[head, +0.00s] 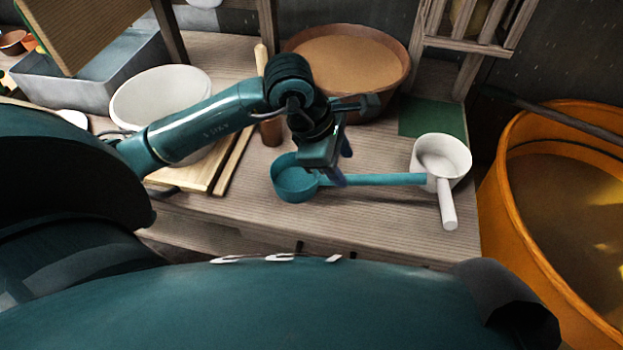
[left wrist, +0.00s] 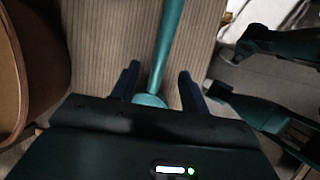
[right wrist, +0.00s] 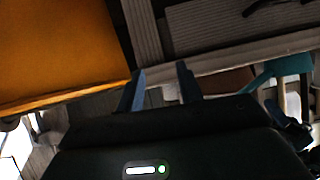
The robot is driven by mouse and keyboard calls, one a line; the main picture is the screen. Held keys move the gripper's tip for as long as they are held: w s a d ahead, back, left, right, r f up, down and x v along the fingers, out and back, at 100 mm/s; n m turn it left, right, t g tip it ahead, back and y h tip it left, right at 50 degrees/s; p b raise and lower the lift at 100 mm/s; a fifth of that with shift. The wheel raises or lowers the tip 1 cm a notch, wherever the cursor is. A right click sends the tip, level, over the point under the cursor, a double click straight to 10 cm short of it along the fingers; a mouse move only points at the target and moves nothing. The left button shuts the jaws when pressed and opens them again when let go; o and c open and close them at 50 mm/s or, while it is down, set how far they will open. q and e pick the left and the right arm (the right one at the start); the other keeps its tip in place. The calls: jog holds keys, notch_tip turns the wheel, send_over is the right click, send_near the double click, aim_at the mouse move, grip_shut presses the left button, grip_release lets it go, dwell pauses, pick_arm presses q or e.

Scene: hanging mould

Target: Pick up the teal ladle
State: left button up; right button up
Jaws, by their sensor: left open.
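The teal ladle (head: 385,179) lies on the wooden bench, its cup (head: 293,184) at the left and its long handle running right to the white ladle. My left gripper (head: 342,168) is open above the ladle, over the handle close to the cup. In the left wrist view the handle (left wrist: 168,45) runs between the two spread fingers (left wrist: 159,80), and part of the cup is hidden by the gripper body. My right gripper (right wrist: 160,82) shows in the right wrist view with its fingers apart and nothing between them.
A white ladle (head: 448,203) stands at the teal handle's right end. A brown round tub (head: 400,75), a green mat (head: 445,118), a white bowl (head: 150,92) and wooden boards (head: 228,165) surround the spot. An orange vat (head: 497,215) stands right of the bench.

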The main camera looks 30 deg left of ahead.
aim_at(351, 177)
pick_arm(q)
jog(key=p+x, duration=0.1)
jog(key=x, duration=0.7)
jog(key=shift+d+f, duration=0.1)
jog(key=shift+d, duration=0.05)
grip_shut()
dwell(0.3)
